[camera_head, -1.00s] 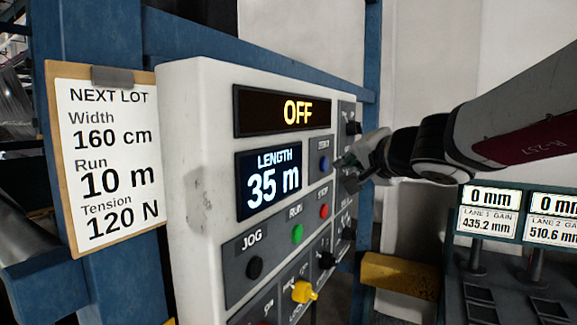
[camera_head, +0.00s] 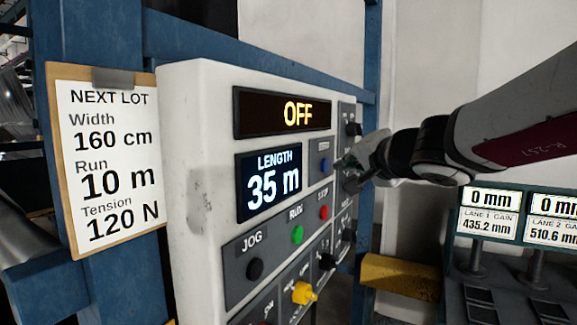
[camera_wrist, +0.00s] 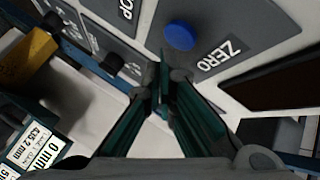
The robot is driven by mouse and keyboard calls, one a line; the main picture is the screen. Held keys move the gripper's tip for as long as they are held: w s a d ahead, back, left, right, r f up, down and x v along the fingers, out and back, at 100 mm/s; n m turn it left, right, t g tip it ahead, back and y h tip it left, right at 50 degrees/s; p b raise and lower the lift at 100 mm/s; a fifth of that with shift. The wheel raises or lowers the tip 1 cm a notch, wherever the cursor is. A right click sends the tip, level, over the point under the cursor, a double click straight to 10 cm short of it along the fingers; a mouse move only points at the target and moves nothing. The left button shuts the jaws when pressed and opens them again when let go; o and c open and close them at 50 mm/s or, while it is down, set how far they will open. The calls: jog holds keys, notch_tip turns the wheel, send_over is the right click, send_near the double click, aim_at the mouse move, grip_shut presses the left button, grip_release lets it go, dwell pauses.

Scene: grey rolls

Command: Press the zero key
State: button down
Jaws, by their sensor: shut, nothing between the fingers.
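The zero key is a round blue button (camera_head: 324,165) on a grey plate, right of the LENGTH display (camera_head: 268,183), which reads 35 m. In the wrist view the blue button (camera_wrist: 180,36) sits beside the label ZERO, just beyond my fingertips. My gripper (camera_head: 345,163) is shut and empty, in front of the panel just right of the blue button. Its fingertips also show in the wrist view (camera_wrist: 166,76). A gap seems to remain between the fingertips and the button, but its depth is hard to tell.
The white control panel (camera_head: 190,140) also has an OFF display (camera_head: 284,112), a red button (camera_head: 323,212), a green button (camera_head: 297,234), a black JOG button (camera_head: 255,268) and a yellow knob (camera_head: 304,292). A clipboard (camera_head: 108,160) hangs left. Lane displays (camera_head: 490,213) stand right.

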jog(key=shift+a, duration=0.1)
jog(key=shift+w+a+b, duration=0.2)
jog(key=shift+a+b, duration=0.05)
jog(key=shift+b, duration=0.1)
jog(key=shift+w+a+b, duration=0.25)
jog(key=shift+a+b, duration=0.05)
jog(key=shift+a, duration=0.1)
dwell(0.9)
dwell(0.3)
jog(key=shift+s+d, duration=0.45)
jog(key=shift+d, duration=0.25)
jog(key=shift+s+d, duration=0.7)
jog(key=shift+d, duration=0.35)
jog(key=shift+s+d, duration=0.7)
jog(key=shift+d, duration=0.35)
